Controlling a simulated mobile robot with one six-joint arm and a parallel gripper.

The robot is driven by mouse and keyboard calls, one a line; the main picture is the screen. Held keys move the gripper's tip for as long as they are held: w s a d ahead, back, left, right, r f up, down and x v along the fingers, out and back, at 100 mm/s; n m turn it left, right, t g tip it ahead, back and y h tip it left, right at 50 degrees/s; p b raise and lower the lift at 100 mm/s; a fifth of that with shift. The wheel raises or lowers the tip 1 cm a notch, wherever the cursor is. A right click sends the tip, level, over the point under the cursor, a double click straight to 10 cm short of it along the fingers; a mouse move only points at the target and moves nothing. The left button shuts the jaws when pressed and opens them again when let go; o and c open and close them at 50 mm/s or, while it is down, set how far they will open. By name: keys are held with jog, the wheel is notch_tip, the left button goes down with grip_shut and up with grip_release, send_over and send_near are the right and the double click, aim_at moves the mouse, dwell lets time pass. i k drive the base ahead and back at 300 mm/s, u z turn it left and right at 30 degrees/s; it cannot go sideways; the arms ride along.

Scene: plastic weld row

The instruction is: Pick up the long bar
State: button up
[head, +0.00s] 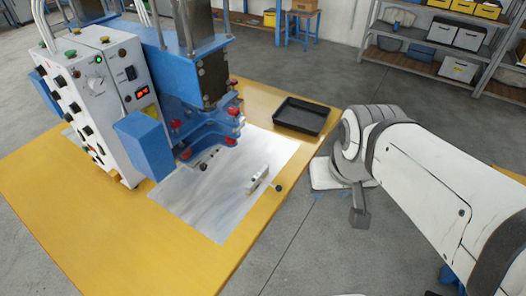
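A pale, slim bar-like piece (258,179) lies on the metal sheet (205,205) on the yellow table, near the sheet's right edge. It looks like the long bar, but it is small here and its exact shape is hard to tell. A small dark round knob (279,187) sits just to its right, by the table edge. My white arm comes in from the right. My gripper (360,214) is at its dark end, beyond the table's right edge and clear of the bar. The fingers do not show clearly, so I cannot tell their opening.
A blue and white welding machine (180,90) stands on the table at the left, its head over the sheet. A black tray (301,116) sits at the table's back right. Shelves with bins (440,35) line the wall. The yellow table front (90,240) is clear.

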aim_at(262, 173)
jog(key=z, duration=0.7)
jog(key=i, duration=1.05)
jog(key=u, duration=1.4)
